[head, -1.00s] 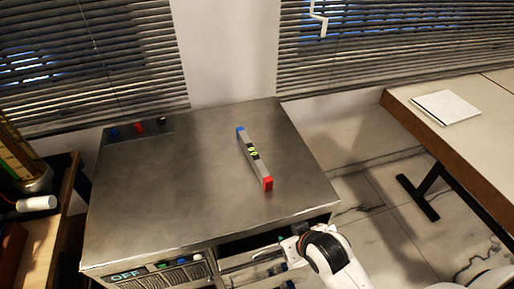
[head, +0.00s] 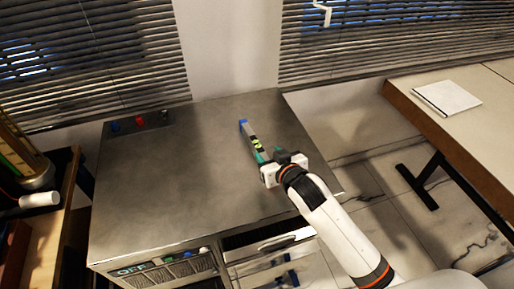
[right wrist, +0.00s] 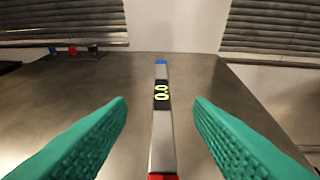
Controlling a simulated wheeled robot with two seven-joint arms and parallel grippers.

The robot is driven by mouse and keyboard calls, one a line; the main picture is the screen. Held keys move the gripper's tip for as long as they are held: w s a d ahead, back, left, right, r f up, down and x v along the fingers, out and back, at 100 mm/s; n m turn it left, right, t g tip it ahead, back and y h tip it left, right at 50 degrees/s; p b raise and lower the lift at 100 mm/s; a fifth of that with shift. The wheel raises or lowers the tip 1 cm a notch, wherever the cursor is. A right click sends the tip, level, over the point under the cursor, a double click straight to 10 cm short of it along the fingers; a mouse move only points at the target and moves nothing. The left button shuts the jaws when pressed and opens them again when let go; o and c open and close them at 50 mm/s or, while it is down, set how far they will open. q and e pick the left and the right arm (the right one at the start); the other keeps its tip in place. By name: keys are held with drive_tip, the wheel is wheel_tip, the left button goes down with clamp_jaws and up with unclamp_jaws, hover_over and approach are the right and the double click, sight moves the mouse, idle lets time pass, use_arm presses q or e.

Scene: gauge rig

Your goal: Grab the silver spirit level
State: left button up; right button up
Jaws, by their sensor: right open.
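The silver spirit level (head: 251,138) lies on the metal cabinet top in the head view, its near end hidden behind my right gripper. In the right wrist view the level (right wrist: 161,130) runs lengthwise between the fingers, with a blue far end, a red near end and a black display reading 0.0. My right gripper (head: 268,158) is over the near part of the level. Its green fingers (right wrist: 160,115) are open, one on each side of the level, with visible gaps. My left gripper is not in view.
The metal cabinet (head: 160,205) has a mostly clear top. Blue, red and black buttons (head: 139,122) sit at its back left. A drawer front (head: 270,245) with a handle is below. A table (head: 490,120) with a white pad (head: 447,97) stands at right.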

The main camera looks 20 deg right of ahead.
sight(257, 144)
drive_tip(key=x, duration=0.3)
drive_tip(key=shift+w+a+f, duration=0.1)
drive_tip(key=shift+w+f, duration=0.05)
drive_tip(key=shift+w, duration=0.05)
drive_tip(key=shift+f+p+x, duration=0.2)
drive_tip(key=shift+p+x, duration=0.05)
drive_tip(key=shift+x, duration=1.1)
drive_tip(key=shift+f+p+x, duration=0.2)
drive_tip(key=shift+f+x, duration=0.05)
drive_tip(key=shift+x, duration=1.1)
drive_tip(key=shift+s, duration=0.2)
drive_tip(key=shift+d, duration=0.2)
drive_tip(key=shift+r, duration=0.1)
clamp_jaws()
